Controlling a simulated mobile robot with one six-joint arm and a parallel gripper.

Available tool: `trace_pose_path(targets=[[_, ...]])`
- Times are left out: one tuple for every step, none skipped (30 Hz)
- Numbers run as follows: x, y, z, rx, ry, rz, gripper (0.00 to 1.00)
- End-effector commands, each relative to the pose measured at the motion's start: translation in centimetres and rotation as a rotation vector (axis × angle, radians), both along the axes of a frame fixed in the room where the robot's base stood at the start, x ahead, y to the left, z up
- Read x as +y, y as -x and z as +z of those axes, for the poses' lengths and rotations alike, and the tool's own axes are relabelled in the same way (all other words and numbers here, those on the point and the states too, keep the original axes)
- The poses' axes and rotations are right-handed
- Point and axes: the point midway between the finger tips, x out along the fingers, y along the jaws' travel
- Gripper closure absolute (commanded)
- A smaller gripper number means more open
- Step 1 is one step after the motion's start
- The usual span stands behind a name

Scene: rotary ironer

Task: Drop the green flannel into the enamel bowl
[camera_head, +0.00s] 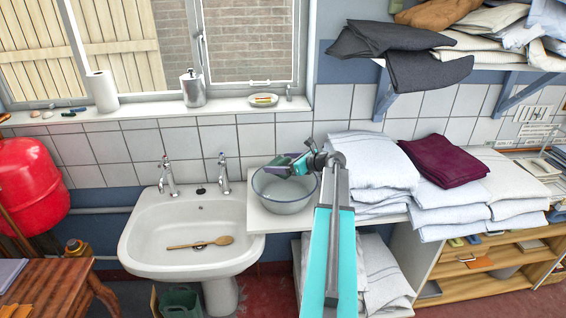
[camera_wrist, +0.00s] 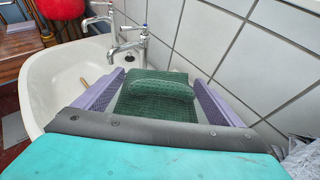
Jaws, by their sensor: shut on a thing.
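The enamel bowl (camera_head: 284,207) is grey-white and stands on the white counter beside the sink. My gripper (camera_head: 290,165) is over the bowl's back part, with its fingers at or just above the rim level; the exact height is hard to judge. The green flannel (camera_wrist: 158,100) is folded and lies between my two purple fingers (camera_wrist: 160,98) in the wrist view, shut in them. In the head view only a small dark green bit of the flannel (camera_head: 300,163) shows by the fingers. The bowl is mostly hidden in the wrist view.
The sink (camera_head: 148,240) with taps and a wooden spoon (camera_head: 202,243) is left of the bowl. Stacked white linen (camera_head: 370,160) stands close on the right, with a maroon cloth (camera_head: 443,160) beyond. The tiled wall (camera_wrist: 235,45) is close behind.

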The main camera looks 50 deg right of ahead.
Motion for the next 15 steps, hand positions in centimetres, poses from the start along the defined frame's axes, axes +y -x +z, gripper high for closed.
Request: trace_pose_path(targets=[[-0.02,0.01,0.0,0.0,0.0,0.0,0.31],[-0.02,0.0,0.01,0.0,0.0,0.0,0.31],[-0.02,0.01,0.03,0.0,0.0,0.0,0.31],[-0.02,0.01,0.03,0.0,0.0,0.0,0.31],[-0.02,0.02,0.03,0.0,0.0,0.0,0.31],[-0.02,0.02,0.03,0.0,0.0,0.0,0.31],[-0.03,0.02,0.03,0.0,0.0,0.0,0.08],[-0.03,0.02,0.03,0.0,0.0,0.0,0.03],[-0.03,0.02,0.03,0.0,0.0,0.0,0.0],[-0.03,0.03,0.03,0.0,0.0,0.0,0.0],[-0.03,0.03,0.03,0.0,0.0,-0.001,0.0],[-0.03,0.03,0.03,0.0,0.0,-0.001,0.0],[-0.04,0.02,0.03,0.0,0.0,-0.001,0.0],[-0.03,0.03,0.02,0.0,0.0,-0.001,0.0],[-0.04,0.05,0.03,0.0,0.0,-0.001,0.0]])
